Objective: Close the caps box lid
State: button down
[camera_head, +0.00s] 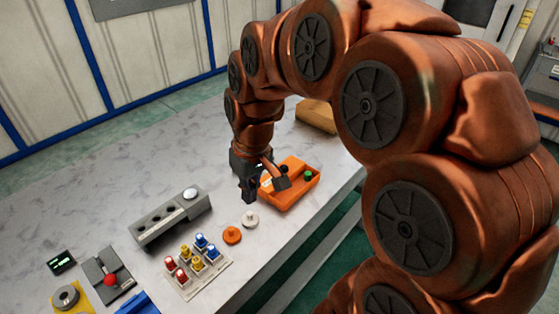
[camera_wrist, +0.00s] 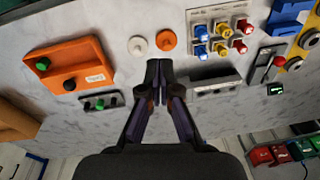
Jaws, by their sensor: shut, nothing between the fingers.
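An orange box (camera_head: 293,196) sits on the table, just right of my gripper in the head view. The wrist view shows it at upper left (camera_wrist: 62,50), with a green round piece (camera_wrist: 43,64), a dark round piece (camera_wrist: 69,85) and a white label. My arm covers part of it in the head view, and I cannot make out a lid clearly. A brown-orange box (camera_head: 317,116) stands farther back; I cannot tell whether it is closed. My gripper (camera_wrist: 158,88) is shut and empty, pointing down beside the orange box (camera_head: 250,193).
A white disc (camera_head: 250,220) and an orange disc (camera_head: 232,235) lie in front of the orange box. A grey block (camera_head: 168,220) and a rack of coloured pieces (camera_head: 197,266) stand to the left. The back-left of the table is clear.

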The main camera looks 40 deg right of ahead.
jog(key=w+d+t, duration=0.2)
jog(key=w+d, duration=0.5)
jog(key=w, duration=0.3)
jog(key=t+b, duration=0.1)
jog(key=b, duration=0.1)
send_over(276, 168)
jog(key=s, duration=0.2)
notch_tip(276, 168, down, 2)
jog(key=shift+m+h, duration=0.3)
jog(key=p+x, duration=0.3)
jog(key=x, duration=0.7)
jog(key=shift+w+d, duration=0.1)
jog(key=shift+s+p, duration=0.35)
jog(key=shift+s, duration=0.45)
jog(key=shift+s+d+f, duration=0.1)
jog(key=shift+s+f, duration=0.1)
jog(key=shift+s, duration=0.25)
jog(key=shift+s+f, duration=0.15)
jog(key=shift+s, duration=0.35)
